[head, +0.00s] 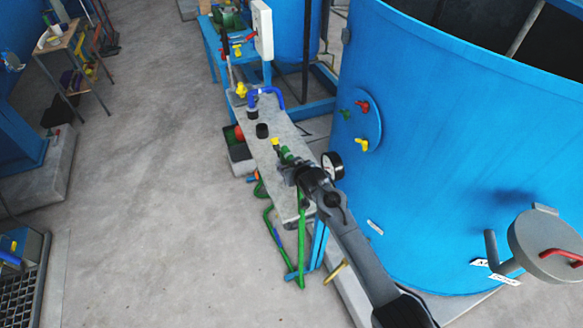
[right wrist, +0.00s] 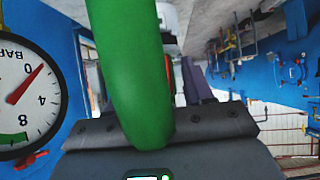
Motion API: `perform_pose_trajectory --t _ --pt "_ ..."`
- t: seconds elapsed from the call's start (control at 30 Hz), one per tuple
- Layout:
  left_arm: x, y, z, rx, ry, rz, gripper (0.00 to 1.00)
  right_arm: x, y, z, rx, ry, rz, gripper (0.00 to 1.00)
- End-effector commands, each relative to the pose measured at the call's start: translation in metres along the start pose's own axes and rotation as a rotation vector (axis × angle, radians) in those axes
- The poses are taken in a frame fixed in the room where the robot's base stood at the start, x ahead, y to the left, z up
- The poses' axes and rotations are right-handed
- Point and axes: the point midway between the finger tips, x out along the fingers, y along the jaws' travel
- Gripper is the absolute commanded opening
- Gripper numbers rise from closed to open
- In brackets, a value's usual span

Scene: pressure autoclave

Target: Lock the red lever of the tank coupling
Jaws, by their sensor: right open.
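The big blue tank (head: 440,150) fills the right of the head view. Its round plate (head: 360,127) carries a red lever (head: 362,107) beside green and yellow ones. A red handle (head: 563,254) sits on a grey round lid at the far right; I cannot tell which is the coupling's lever. My right gripper (head: 298,172) is open by the green pipework, left of the tank. In the right wrist view, a thick green pipe (right wrist: 130,70) passes in front of the gripper's dark jaws (right wrist: 150,128), hiding most of a red part (right wrist: 168,75). My left gripper is not in view.
A pressure gauge (head: 332,165) stands close to the right gripper and also shows in the right wrist view (right wrist: 28,85). A narrow grey bench (head: 270,155) with small fittings runs beside the tank. Open concrete floor (head: 150,190) lies to the left.

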Motion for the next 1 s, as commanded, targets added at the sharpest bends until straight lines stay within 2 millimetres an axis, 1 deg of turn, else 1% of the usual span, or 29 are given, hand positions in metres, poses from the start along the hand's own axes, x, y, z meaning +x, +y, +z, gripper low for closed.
perform_pose_trajectory --t 0.17,0.27,0.47,0.8,1.0 --pt "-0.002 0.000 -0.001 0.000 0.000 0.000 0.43 -0.005 0.000 -0.001 0.000 0.001 0.000 0.51" --pt "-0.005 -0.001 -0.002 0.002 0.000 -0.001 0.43 -0.012 0.000 -0.001 0.001 0.001 0.000 0.51" --pt "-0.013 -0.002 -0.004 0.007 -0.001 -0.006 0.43 -0.037 0.001 -0.001 0.001 0.001 0.001 0.51" --pt "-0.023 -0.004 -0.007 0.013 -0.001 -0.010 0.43 -0.085 0.000 0.000 0.000 0.000 0.000 0.51" --pt "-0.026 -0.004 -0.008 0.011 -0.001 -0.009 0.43 -0.102 0.000 0.000 0.001 -0.001 0.000 0.51"
